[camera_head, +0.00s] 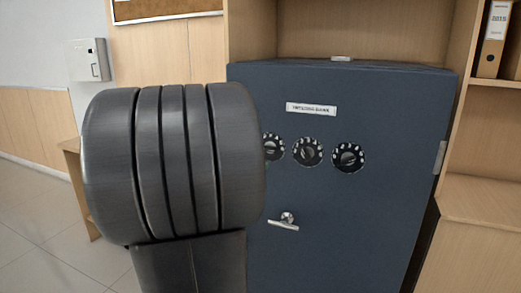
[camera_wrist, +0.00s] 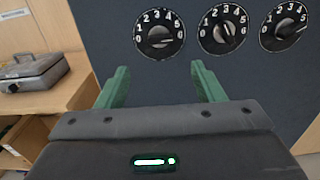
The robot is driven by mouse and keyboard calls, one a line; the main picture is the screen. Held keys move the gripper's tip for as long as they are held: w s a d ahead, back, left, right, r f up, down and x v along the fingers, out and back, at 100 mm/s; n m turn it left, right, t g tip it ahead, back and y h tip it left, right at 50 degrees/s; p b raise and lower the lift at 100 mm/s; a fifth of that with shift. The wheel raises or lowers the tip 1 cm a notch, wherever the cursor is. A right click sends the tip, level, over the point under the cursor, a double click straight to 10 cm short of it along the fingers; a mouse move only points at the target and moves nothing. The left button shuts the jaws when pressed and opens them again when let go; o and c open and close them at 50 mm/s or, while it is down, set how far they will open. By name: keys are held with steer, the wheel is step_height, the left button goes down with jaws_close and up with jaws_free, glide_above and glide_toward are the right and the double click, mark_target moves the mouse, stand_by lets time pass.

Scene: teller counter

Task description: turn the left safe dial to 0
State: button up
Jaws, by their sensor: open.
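The dark blue safe (camera_head: 355,230) carries a row of three round black dials with white numbers. The left dial (camera_head: 273,148) is partly hidden behind my arm in the head view. It shows whole in the wrist view (camera_wrist: 159,34), with 0 at its lower left and numbers rising clockwise; I cannot tell for sure which number its knob points at. My gripper (camera_wrist: 160,80) has two green fingers spread wide, with nothing between them. The fingertips appear just below the left dial in the wrist view, apart from its knob. The gripper is hidden in the head view.
The middle dial (camera_head: 308,151) and right dial (camera_head: 349,158) sit close beside the left one. A safe handle (camera_head: 284,221) sticks out below them. A grey metal box (camera_wrist: 32,72) stands on a wooden surface at the left. Wooden shelving surrounds the safe.

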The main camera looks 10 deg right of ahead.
mark_target(269, 149)
steer(key=x, duration=1.3)
steer(key=shift+p, duration=0.35)
steer(key=shift+w+d, duration=0.15)
steer(key=shift+c, duration=0.2)
steer(key=c, duration=0.9)
